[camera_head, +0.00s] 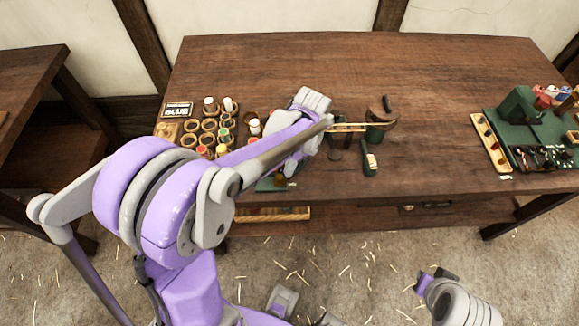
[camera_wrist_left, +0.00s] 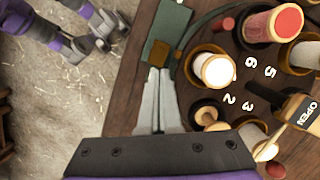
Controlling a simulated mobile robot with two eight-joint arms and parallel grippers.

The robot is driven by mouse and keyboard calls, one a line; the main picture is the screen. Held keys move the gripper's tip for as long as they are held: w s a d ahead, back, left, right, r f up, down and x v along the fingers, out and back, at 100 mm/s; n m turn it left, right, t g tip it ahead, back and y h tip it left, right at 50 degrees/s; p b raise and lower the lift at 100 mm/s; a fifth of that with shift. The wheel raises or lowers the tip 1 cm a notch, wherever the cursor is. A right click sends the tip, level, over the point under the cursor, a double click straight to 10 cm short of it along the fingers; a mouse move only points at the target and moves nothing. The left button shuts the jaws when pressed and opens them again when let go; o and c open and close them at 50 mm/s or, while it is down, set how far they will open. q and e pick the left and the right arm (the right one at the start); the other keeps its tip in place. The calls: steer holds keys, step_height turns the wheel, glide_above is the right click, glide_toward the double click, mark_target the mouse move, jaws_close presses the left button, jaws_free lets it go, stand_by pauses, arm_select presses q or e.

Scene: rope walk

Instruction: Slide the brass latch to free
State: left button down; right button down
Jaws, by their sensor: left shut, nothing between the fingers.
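In the left wrist view, a small brass-brown block (camera_wrist_left: 158,53), which looks like the latch, sits on a green plate (camera_wrist_left: 168,22). My left gripper (camera_wrist_left: 160,75) is shut and empty, its fingertips right at the near edge of the block; whether they touch it I cannot tell. In the head view the green plate (camera_head: 265,186) shows at the table's front edge, and my left arm covers most of the area around it. My right gripper (camera_head: 434,279) is low at the bottom right, off the table; its jaws are unclear.
Beside the block is a dark round board (camera_wrist_left: 240,95) with numbers and cups of spools. An OPEN sign (camera_wrist_left: 298,112) is at its right. In the head view, a rack of ring cups (camera_head: 207,125), a brush (camera_head: 370,160) and a green tray (camera_head: 545,130) stand on the table (camera_head: 440,75).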

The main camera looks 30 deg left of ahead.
arm_select(q)
steer(key=s+a, duration=0.1)
steer(key=a, duration=0.1)
steer(key=s+a, duration=0.1)
steer(key=a, duration=0.1)
steer(key=shift+s, duration=0.2)
steer(key=shift+r, duration=0.1)
steer(key=v, duration=1)
steer(key=shift+r, duration=0.3)
steer(key=shift+d, duration=0.15)
steer(key=s+d+f+n+t+h+p, duration=0.1)
steer(key=s+d+f+n+t, duration=0.3)
steer(key=s, duration=0.7)
steer(key=shift+d+f+n+t, duration=0.2)
steer(key=shift+d+n+t, duration=1)
steer(key=shift+d+t, duration=0.6)
